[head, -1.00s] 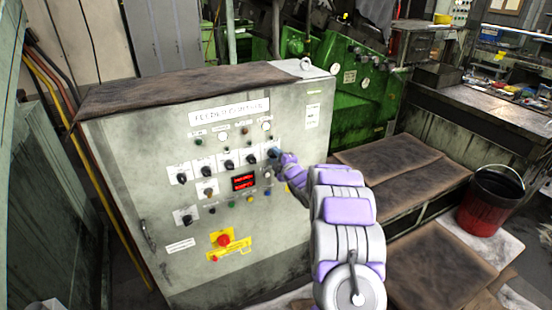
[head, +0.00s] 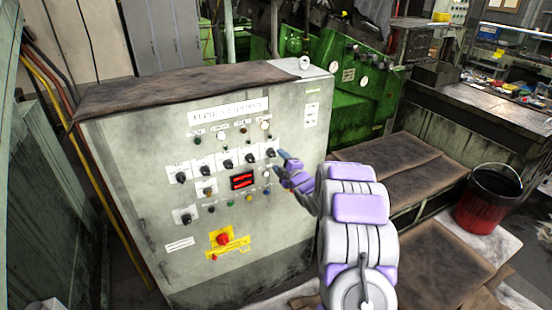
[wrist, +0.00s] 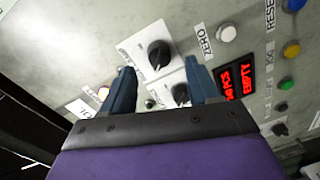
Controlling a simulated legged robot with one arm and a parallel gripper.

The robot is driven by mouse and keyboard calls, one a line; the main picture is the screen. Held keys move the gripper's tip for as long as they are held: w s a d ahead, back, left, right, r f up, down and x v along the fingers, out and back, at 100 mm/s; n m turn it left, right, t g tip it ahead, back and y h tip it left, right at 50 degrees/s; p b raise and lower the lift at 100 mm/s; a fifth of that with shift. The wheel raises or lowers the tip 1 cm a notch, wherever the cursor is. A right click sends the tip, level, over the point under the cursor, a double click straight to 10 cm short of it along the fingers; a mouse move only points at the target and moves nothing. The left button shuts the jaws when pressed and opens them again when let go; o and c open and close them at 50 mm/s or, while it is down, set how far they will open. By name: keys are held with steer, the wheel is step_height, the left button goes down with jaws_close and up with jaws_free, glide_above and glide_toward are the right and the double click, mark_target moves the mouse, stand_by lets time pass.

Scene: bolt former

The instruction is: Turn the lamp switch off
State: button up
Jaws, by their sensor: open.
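The grey control cabinet (head: 140,205) carries a row of black rotary switches on white plates. I cannot read which one is the lamp switch. The rightmost switch (head: 270,152) of the upper row is nearest my gripper (head: 281,161), which is just right of it and apart from it. In the wrist view my gripper (wrist: 160,72) is open, with its two dark blue fingers spread and nothing held. One black knob (wrist: 158,54) shows beyond the fingertips. A second knob (wrist: 180,95) shows between the fingers, partly hidden by the gripper.
A red digital display (head: 243,181) is left of the gripper. A white button (wrist: 227,32) sits beside the ZERO label. A red emergency button (head: 223,239) is on a yellow plate lower down. A red-black bucket (head: 490,200) stands at the right.

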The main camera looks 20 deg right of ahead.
steer(key=s+p, duration=0.1)
steer(key=s, duration=1.1)
steer(key=shift+s+d+r, duration=0.25)
steer(key=shift+s+r, duration=0.1)
steer(key=shift+a, duration=0.1)
steer(key=s+a+r+m+g, duration=0.2)
steer(key=s+a+m+g, duration=0.3)
steer(key=s, duration=1)
steer(key=s+a+r+m+g, duration=0.2)
steer(key=s+a+m+g, duration=0.3)
steer(key=s+a, duration=0.5)
steer(key=s+a+r+m+g, duration=0.2)
steer(key=s+a+m+g, duration=0.3)
steer(key=s, duration=1.5)
steer(key=a+g, duration=0.3)
steer(key=g, duration=0.1)
steer(key=shift+s+a+r+h, duration=0.2)
steer(key=shift+a+r+h, duration=0.05)
steer(key=shift+a+h, duration=0.1)
